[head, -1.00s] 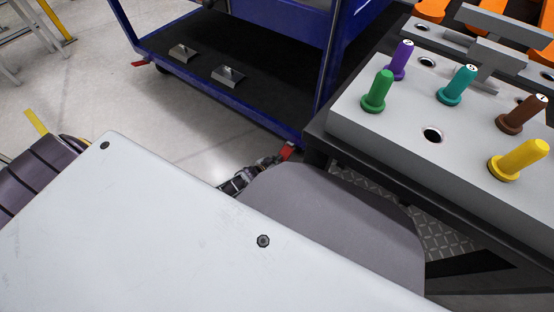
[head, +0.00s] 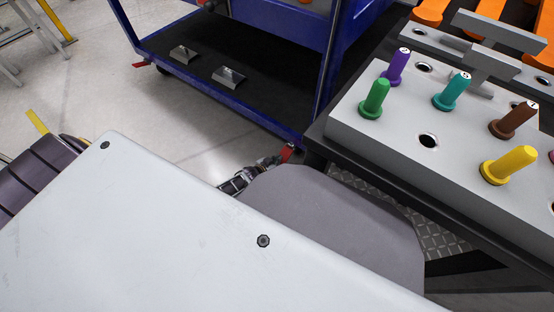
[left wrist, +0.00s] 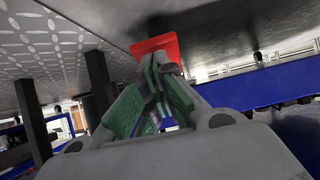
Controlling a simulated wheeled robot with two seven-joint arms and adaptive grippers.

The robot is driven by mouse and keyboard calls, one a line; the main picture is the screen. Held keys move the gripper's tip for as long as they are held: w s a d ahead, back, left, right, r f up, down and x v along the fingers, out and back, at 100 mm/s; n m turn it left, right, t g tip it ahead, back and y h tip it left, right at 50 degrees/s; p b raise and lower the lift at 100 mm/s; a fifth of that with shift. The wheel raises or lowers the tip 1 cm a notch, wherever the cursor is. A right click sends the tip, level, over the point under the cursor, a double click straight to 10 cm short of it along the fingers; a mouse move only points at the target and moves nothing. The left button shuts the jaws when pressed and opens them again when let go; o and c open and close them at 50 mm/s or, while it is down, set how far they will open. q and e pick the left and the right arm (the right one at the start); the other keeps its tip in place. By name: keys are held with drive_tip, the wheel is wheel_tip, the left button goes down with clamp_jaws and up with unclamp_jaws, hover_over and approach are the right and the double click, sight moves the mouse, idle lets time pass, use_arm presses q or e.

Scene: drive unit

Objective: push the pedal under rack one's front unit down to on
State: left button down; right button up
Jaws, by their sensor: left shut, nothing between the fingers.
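A red pedal (head: 286,151) sticks out low at the near corner of the blue rack (head: 225,117). My left gripper (head: 276,160) is down beside it, its fingertips very close to the red. In the left wrist view the pedal is a red plate (left wrist: 157,46) just beyond the fingertips of the left gripper (left wrist: 158,78). The fingers, with green pads, are shut and hold nothing. The fingers cover part of the pedal, and I cannot tell whether they touch it. How far the pedal is tilted is unclear. My right gripper is not in view.
A grey block (head: 370,131) with coloured pegs stands on a dark table at the right, near the pedal. Two small metal pieces (head: 228,76) lie on the rack's dark lower shelf. Another red piece (head: 138,63) shows at its far-left corner. Open floor (head: 90,90) lies left.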

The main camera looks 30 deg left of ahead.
use_arm(q)
drive_tip(key=s+a+r+p, duration=0.1)
drive_tip(key=s+p, duration=0.4)
drive_tip(key=s, duration=0.5)
drive_tip(key=shift+s+a+r+p, duration=0.25)
drive_tip(key=shift+s+r+p, duration=0.05)
drive_tip(key=shift+r, duration=0.2)
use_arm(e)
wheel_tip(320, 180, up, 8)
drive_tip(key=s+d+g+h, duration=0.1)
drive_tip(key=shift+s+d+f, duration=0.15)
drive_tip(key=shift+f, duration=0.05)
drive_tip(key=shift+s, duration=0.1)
